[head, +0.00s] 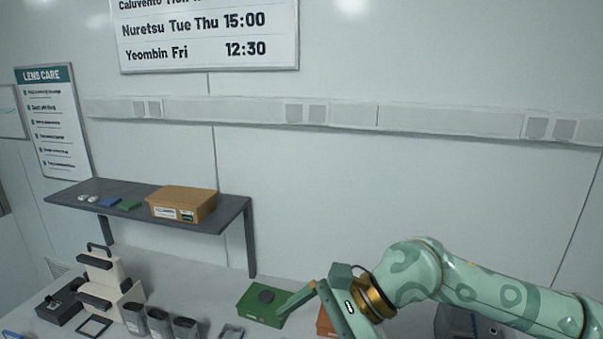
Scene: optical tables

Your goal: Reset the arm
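My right arm, pale green with darker patches, comes in from the right. Its gripper (318,306) is low in the head view, angled down and to the left. One finger reaches toward a green box (258,306) with a dark round piece on top. I cannot tell whether the finger touches the box or only overlaps it in the view. The lower part of the gripper is cut off by the bottom edge, so its opening is unclear. I see nothing held in it. My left gripper is not in view.
An orange box (325,324) is partly hidden behind my gripper. Several grey cups (159,321), a cream instrument (101,277) and a black box (60,304) stand left on the table (215,277). A dark shelf (232,214) above holds a cardboard box (181,203).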

